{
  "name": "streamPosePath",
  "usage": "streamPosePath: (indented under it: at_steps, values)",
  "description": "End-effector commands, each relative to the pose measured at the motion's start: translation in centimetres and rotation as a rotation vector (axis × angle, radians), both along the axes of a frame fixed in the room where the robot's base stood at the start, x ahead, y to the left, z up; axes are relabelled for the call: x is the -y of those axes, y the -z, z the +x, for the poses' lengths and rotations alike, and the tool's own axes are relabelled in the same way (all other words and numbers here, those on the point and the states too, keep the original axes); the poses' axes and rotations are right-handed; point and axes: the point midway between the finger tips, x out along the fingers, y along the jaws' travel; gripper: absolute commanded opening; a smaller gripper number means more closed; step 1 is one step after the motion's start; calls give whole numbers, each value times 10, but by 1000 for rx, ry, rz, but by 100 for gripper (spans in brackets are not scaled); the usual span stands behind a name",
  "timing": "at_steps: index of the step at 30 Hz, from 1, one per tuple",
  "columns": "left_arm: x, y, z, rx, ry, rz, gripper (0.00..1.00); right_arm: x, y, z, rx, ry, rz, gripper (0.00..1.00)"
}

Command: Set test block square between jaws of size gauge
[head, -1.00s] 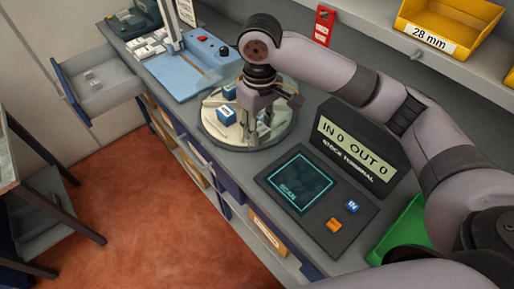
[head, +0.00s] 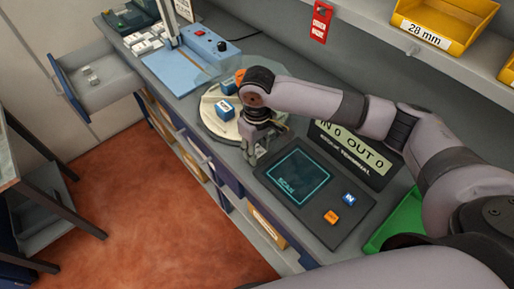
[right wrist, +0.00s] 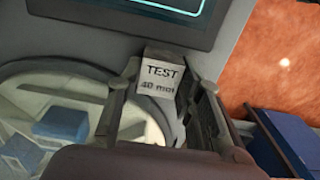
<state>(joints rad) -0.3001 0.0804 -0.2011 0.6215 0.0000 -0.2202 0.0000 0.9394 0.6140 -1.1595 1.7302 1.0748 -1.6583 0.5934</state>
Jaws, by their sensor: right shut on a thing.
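The test block (right wrist: 160,75) is a small pale block marked "TEST 40 mm". In the right wrist view it sits between the two fingers of my right gripper (right wrist: 163,95), which is shut on it. In the head view my right gripper (head: 257,155) is low near the counter's front edge, between the round plate and the stock terminal; the block cannot be made out there. My left gripper is not in view.
Blue blocks (head: 226,109) and an orange block lie on the round plate (head: 212,122). The stock terminal's dark scan pad (head: 297,176) is right of the gripper. A drawer (head: 93,80) stands open at left. A green bin (head: 402,222) and yellow bin (head: 448,18) are at right.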

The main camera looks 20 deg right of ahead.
Motion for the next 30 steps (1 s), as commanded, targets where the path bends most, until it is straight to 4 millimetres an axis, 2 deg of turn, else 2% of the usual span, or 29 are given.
streamPosePath:
  at_steps: [4,5,13,23,26,30]
  values:
    - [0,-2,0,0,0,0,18,0,1,0,1,0,1,0]
    - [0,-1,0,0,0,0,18,0,2,0,0,0,0,35]
    - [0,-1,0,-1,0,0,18,0,2,0,0,0,0,53]
    - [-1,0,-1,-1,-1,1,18,0,0,0,1,0,0,53]
    - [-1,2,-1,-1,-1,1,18,0,-8,1,2,0,1,53]
    - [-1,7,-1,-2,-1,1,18,0,-33,1,5,0,2,53]
